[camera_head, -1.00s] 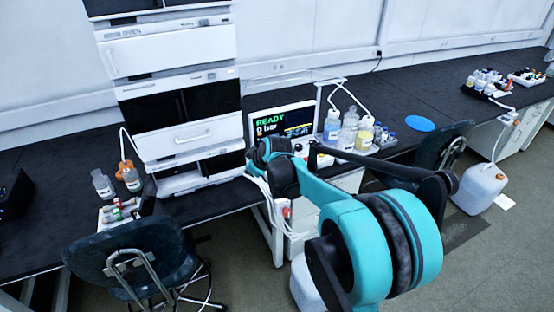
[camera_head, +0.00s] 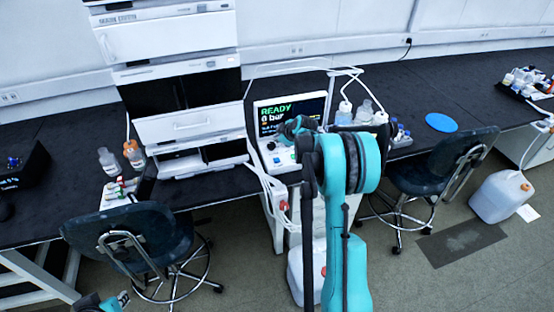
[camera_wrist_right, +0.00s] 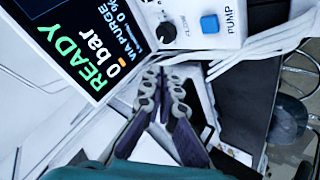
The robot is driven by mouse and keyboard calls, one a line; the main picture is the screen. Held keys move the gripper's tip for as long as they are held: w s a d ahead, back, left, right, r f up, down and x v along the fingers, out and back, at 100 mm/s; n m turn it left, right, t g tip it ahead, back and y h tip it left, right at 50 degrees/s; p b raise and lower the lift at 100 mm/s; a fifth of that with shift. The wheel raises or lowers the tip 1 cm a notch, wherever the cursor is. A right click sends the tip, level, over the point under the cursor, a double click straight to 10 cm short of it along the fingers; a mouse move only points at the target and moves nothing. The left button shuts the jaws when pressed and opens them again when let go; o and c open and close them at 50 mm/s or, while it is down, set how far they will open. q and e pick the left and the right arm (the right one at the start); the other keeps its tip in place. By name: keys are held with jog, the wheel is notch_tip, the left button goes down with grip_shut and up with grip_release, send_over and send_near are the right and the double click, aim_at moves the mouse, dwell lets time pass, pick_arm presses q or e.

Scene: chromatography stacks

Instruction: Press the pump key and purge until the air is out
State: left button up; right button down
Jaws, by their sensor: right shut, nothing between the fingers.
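The pump's screen (camera_head: 283,112) reads READY and 0 bar in the head view. It also shows in the right wrist view (camera_wrist_right: 85,45), with a VIA PURGE line. A blue key (camera_wrist_right: 209,23) marked PUMP sits on the white panel (camera_wrist_right: 236,20), with a black knob (camera_wrist_right: 166,32) beside the word CLOSE. My right gripper (camera_wrist_right: 162,75) is shut and empty, its tips short of the knob and apart from the key in the picture. It also shows in front of the screen in the head view (camera_head: 297,126). Part of my left gripper (camera_head: 117,301) shows at the bottom left edge; its fingers are unclear.
White tubing (camera_wrist_right: 225,62) runs below the panel. Bottles (camera_head: 343,114) stand right of the pump, partly behind my right arm. The instrument stack (camera_head: 180,85) rises at left. Chairs (camera_head: 130,235) and (camera_head: 440,165) stand before the bench. A white canister (camera_head: 500,197) is on the floor.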

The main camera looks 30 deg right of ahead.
aim_at(278, 160)
jog(key=shift+f, duration=0.15)
jog(key=shift+f+b, duration=2.9)
jog(key=shift+f, duration=1.35)
jog(key=shift+f, duration=0.1)
jog(key=shift+f+b, duration=0.35)
jog(key=shift+f+b, duration=0.4)
jog(key=shift+f, duration=0.1)
jog(key=shift+r, duration=0.15)
jog(key=shift+r+p, duration=0.55)
jog(key=shift+r, duration=0.25)
